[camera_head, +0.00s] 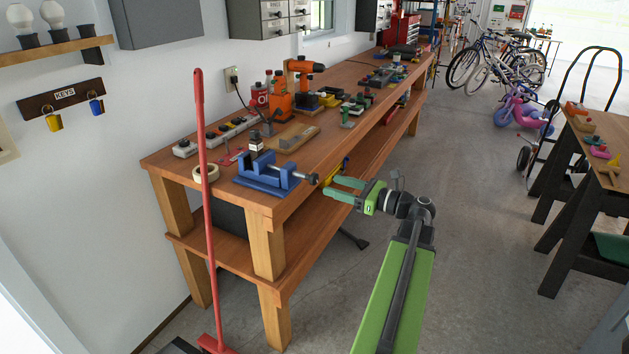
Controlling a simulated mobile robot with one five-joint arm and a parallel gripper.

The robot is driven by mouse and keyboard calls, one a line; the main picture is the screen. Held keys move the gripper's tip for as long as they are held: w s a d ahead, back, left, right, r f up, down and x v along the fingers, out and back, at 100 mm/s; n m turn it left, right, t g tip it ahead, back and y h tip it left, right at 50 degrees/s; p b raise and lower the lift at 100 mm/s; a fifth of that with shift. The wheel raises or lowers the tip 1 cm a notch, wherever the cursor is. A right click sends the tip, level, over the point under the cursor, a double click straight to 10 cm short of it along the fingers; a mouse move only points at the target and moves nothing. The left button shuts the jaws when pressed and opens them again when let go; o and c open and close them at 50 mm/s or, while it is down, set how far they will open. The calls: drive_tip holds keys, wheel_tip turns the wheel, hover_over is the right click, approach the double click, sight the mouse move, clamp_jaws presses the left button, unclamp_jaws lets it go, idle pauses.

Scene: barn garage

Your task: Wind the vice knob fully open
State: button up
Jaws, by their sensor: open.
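A blue vice (265,175) stands on the near end of the wooden workbench (225,178). Its dark knob (312,179) sticks out to the right on a screw, at the bench's front edge. My gripper (337,189) is green and open, just right of the knob, with its two fingers pointing left toward it. The fingers look apart from the knob, and nothing shows between them. The gap between the vice jaws is too small to judge.
A red broom handle (203,200) stands upright in front of the bench's left end. A tape roll (206,172), a wood block (297,137) and an orange drill (304,68) are on the bench. The floor (470,230) right of my arm is clear up to a dark-legged table (570,210).

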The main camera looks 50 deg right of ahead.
sight(316, 180)
drive_tip(key=x, duration=0.7)
drive_tip(key=shift+w, duration=0.4)
drive_tip(key=shift+c, duration=0.4)
clamp_jaws()
drive_tip(key=shift+n, duration=0.4)
